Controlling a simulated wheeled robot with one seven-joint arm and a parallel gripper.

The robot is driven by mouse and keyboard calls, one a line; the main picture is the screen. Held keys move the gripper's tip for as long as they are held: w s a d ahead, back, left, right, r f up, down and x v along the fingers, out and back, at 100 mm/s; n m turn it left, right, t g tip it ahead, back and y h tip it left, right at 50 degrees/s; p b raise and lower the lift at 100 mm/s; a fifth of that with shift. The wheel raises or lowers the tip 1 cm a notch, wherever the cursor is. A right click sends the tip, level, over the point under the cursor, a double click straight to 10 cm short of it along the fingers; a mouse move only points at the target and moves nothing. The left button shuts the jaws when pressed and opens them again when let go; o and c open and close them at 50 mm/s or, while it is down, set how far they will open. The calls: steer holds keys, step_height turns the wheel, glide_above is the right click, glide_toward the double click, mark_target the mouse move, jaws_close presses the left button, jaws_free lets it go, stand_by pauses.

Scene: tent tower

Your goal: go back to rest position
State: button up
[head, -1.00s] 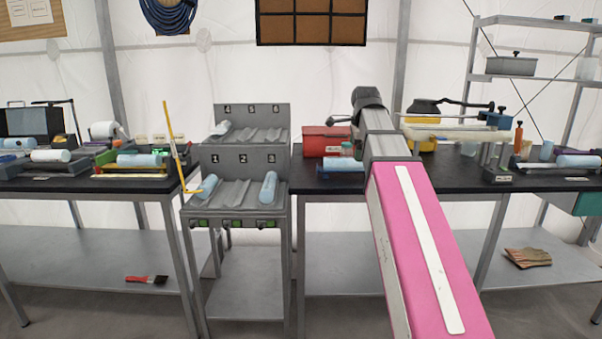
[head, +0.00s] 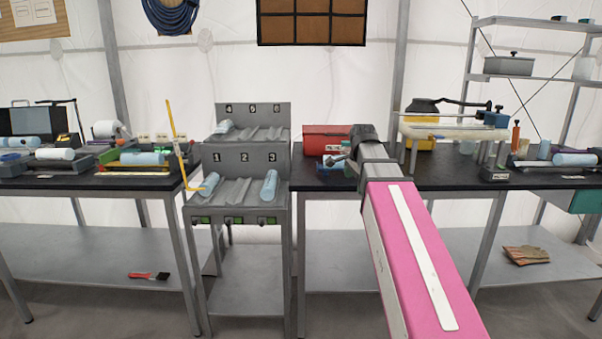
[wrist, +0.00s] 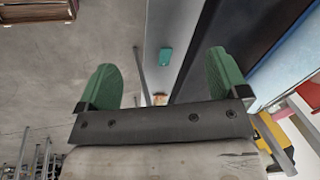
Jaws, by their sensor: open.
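My gripper (wrist: 168,85) shows in the wrist view with its two green fingers spread apart and nothing between them. Behind the fingers the wrist view shows the grey floor, a lower shelf and a dark table edge at a slant. In the head view my pink and white arm reaches forward at the right of centre, and its dark end (head: 366,140) is in front of the right table. The fingers cannot be made out in the head view.
A grey numbered rack (head: 243,160) holding pale blue cylinders (head: 269,186) stands left of my arm. A red box (head: 322,137) sits behind the arm's end on the right black table (head: 450,178). A white-topped stand (head: 455,131) is further right. The left table (head: 90,179) carries several devices.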

steer(key=s+f+n+g, duration=0.1)
steer(key=s+f+n, duration=0.3)
steer(key=f, duration=0.8)
steer(key=s+f+n+g, duration=0.1)
steer(key=s+f+n, duration=0.4)
steer(key=f, duration=0.7)
steer(key=s+f+n+g, duration=0.1)
steer(key=s+f+n, duration=0.4)
steer(key=f, duration=0.7)
steer(key=s, duration=0.2)
steer(key=shift+s, duration=0.3)
